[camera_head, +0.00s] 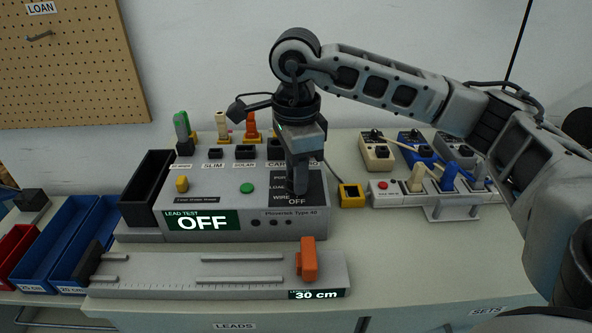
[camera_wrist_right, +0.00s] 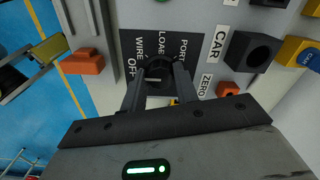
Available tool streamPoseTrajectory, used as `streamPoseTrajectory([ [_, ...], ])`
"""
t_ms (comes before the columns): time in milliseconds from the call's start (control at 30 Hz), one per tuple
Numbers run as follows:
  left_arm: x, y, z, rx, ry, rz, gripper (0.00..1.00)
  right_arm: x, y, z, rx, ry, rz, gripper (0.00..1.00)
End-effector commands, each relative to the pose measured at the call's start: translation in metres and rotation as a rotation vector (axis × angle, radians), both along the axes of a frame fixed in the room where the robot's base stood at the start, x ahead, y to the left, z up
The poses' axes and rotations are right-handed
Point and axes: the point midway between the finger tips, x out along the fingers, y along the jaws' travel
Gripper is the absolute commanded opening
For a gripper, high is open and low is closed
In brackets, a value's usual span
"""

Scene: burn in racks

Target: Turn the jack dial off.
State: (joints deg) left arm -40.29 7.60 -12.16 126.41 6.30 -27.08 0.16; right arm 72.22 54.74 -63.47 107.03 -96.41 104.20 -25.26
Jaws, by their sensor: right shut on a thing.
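The jack dial is a dark round knob (camera_wrist_right: 160,70) on a black panel marked PORT, LOAD, WIRE and OFF on the grey tester box (camera_head: 350,222). My right gripper (camera_head: 297,188) points down over this panel. In the right wrist view its two fingers (camera_wrist_right: 160,82) are closed around the knob, one on each side. The gripper hides the knob in the head view, and I cannot tell for sure which label the knob points to. The LEAD TEST display (camera_head: 202,220) on the box's front reads OFF. My left gripper is not in view.
A green button (camera_head: 247,188) and a yellow knob (camera_head: 182,184) sit on the box top, with black sockets behind. A grey ruler fixture (camera_head: 180,275) with an orange slider (camera_head: 307,260) lies in front. A plug strip (camera_head: 385,190) stands right. Blue bins (camera_head: 55,250) are left.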

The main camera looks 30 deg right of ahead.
Motion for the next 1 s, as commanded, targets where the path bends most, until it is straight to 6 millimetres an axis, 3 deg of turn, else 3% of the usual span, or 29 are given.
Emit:
streamPoseTrajectory([
  [67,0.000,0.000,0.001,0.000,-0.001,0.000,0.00,0.001,0.000,0.002,0.000,-0.005,0.001,0.07],
  [100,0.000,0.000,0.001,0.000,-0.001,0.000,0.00,0.001,0.000,0.002,0.000,-0.005,0.001,0.41],
  [167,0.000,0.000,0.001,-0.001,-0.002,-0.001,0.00,0.001,0.000,0.002,0.000,-0.005,0.000,0.52],
  [433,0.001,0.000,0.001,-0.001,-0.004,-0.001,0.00,0.000,0.000,0.001,-0.001,-0.003,0.000,0.52],
  [567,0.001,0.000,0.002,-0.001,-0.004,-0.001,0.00,0.001,0.000,0.010,-0.001,-0.004,-0.001,0.52],
  [767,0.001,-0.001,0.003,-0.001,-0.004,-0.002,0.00,0.001,0.000,0.050,0.001,-0.008,0.000,0.52],
  [1000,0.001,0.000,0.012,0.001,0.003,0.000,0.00,0.001,-0.001,0.113,-0.001,-0.009,-0.002,0.52],
])
